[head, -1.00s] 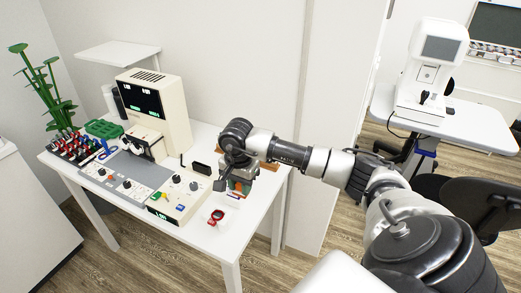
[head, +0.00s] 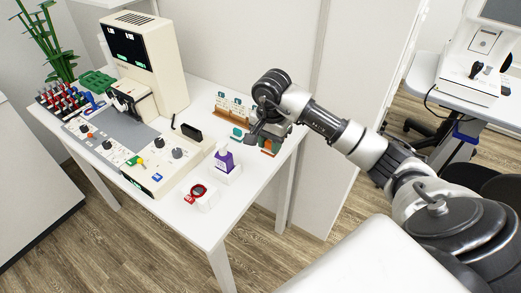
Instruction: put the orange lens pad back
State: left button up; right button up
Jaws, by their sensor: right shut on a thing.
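My right gripper (head: 262,141) is at the back right corner of the white table, in front of a wooden rack (head: 222,122) with small pictured cards. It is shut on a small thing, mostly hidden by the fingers. A small patch of orange shows at the fingertips and fits the orange lens pad (head: 267,146). Teal pieces (head: 237,132) show beside the gripper, close to the rack. I cannot tell whether the held pad touches the rack. My left gripper is not in view.
A purple-labelled bottle (head: 224,161) and a red-rimmed round item (head: 197,191) stand on white blocks at the front right of the table (head: 215,222). A cream machine (head: 150,60) with a control panel (head: 160,170) fills the middle. A black block (head: 191,132) stands behind the panel.

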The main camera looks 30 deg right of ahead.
aim_at(260, 162)
jog(key=w+f, duration=0.1)
jog(key=w, duration=0.1)
jog(key=shift+w+a+f, duration=0.35)
jog(key=shift+w+f, duration=0.15)
jog(key=shift+w, duration=0.15)
jog(key=shift+a+f, duration=0.15)
jog(key=shift+f, duration=0.2)
notch_tip(260, 162, down, 4)
jog(key=shift+r+p, duration=0.25)
jog(key=shift+p, duration=0.2)
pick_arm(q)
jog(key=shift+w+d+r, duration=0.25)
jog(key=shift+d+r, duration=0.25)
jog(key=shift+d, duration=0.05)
pick_arm(e)
jog(key=o, duration=0.4)
jog(key=shift+f, duration=0.15)
jog(key=o, duration=0.4)
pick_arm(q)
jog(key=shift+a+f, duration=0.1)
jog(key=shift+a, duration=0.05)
pick_arm(e)
jog(key=shift+o, duration=0.2)
